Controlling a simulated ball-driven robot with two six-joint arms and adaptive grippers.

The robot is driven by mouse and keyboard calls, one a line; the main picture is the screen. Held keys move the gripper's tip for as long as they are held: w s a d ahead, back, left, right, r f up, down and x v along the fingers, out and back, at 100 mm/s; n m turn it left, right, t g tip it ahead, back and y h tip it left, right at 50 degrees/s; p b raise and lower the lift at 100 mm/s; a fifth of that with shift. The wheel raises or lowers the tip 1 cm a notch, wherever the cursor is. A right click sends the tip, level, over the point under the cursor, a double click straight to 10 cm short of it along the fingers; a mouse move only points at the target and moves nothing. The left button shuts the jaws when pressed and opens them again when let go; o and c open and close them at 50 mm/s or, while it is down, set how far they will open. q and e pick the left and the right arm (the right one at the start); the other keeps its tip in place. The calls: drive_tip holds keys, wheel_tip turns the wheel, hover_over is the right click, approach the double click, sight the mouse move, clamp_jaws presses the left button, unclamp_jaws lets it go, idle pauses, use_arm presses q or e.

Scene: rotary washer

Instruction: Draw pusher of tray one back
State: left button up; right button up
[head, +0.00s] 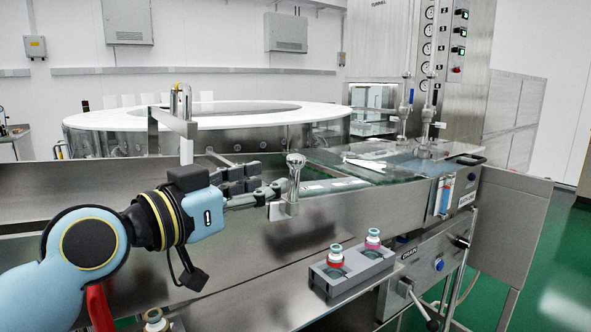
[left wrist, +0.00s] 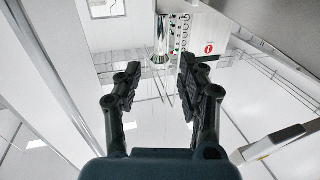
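The pusher with a round metal ball knob (head: 296,160) stands upright on the front rail of the washer bench, with a small metal plate (head: 284,210) at its foot. My left gripper (head: 270,186) points right towards the knob's stem, just left of it. Its two dark fingers are spread; in the left wrist view they stand apart (left wrist: 158,78) with nothing clearly held between them. I cannot tell whether a fingertip touches the stem. A flat tray area with a clear cover (head: 345,165) lies right of the knob. My right gripper is not in view.
A large round white-rimmed turntable (head: 240,115) stands behind. A metal post with a white bar (head: 183,125) rises behind my left wrist. A grey block (head: 352,268) with two capped vials sits on the front ledge. A steel control column (head: 425,60) stands at the back right.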

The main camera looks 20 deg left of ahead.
sight(290, 176)
use_arm(q)
drive_tip(key=x, duration=0.4)
drive_tip(key=shift+w, duration=0.1)
drive_tip(key=shift+p+x, duration=0.45)
drive_tip(key=shift+x, duration=0.75)
drive_tip(key=shift+w+d, duration=0.2)
drive_tip(key=shift+w, duration=0.25)
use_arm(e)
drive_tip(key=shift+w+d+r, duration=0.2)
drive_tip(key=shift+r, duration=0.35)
use_arm(q)
drive_tip(key=c, duration=0.4)
drive_tip(key=shift+a+f, duration=0.1)
drive_tip(key=shift+f, duration=0.05)
clamp_jaws()
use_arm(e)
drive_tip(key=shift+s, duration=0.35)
